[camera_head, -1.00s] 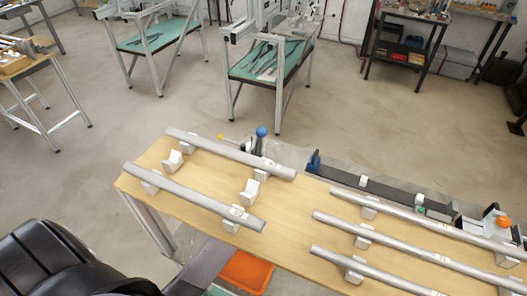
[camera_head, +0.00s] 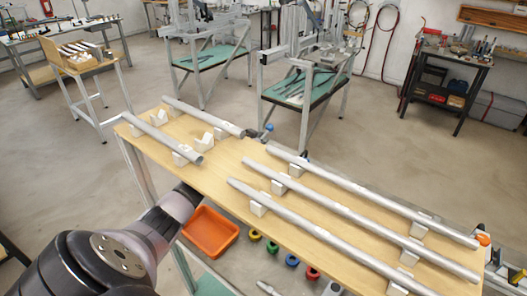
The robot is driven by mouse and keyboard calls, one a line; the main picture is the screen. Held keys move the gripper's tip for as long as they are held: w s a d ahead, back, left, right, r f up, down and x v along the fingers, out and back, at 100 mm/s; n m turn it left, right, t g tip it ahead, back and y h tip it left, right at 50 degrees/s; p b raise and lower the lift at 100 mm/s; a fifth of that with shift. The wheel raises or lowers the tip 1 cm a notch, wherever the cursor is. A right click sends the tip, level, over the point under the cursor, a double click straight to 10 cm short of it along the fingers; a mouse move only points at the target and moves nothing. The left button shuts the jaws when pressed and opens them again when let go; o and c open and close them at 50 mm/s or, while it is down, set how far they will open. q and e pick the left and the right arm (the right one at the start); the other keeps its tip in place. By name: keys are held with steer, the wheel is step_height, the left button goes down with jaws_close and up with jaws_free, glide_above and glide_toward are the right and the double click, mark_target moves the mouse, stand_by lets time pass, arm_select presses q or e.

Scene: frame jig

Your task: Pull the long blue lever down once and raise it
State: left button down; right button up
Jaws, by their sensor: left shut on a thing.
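The rest of the lever is hidden behind the bench. My left arm comes in from the lower left and passes under the bench top's near edge. My left gripper (camera_head: 253,133) shows as a small dark shape beyond the far edge, at the blue knob, shut on the lever. Its fingers are mostly hidden. My right gripper is not in view.
Two short rods and several longer metal rods (camera_head: 340,203) rest on white blocks on the bench top (camera_head: 215,178). An orange bin (camera_head: 210,232) and coloured rings sit below its near edge. Green-topped stands (camera_head: 300,88) are behind, with bare floor between.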

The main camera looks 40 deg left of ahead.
arm_select(q)
steer(key=shift+w+f+g+b, duration=0.3)
steer(key=shift+w+f+g, duration=0.1)
steer(key=shift+f, duration=0.3)
steer(key=shift+f+g, duration=0.3)
steer(key=shift+f, duration=0.15)
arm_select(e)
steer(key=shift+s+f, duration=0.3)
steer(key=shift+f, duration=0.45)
arm_select(q)
steer(key=c, duration=1.7)
jaws_free()
steer(key=shift+w, duration=0.15)
steer(key=shift+o, duration=0.2)
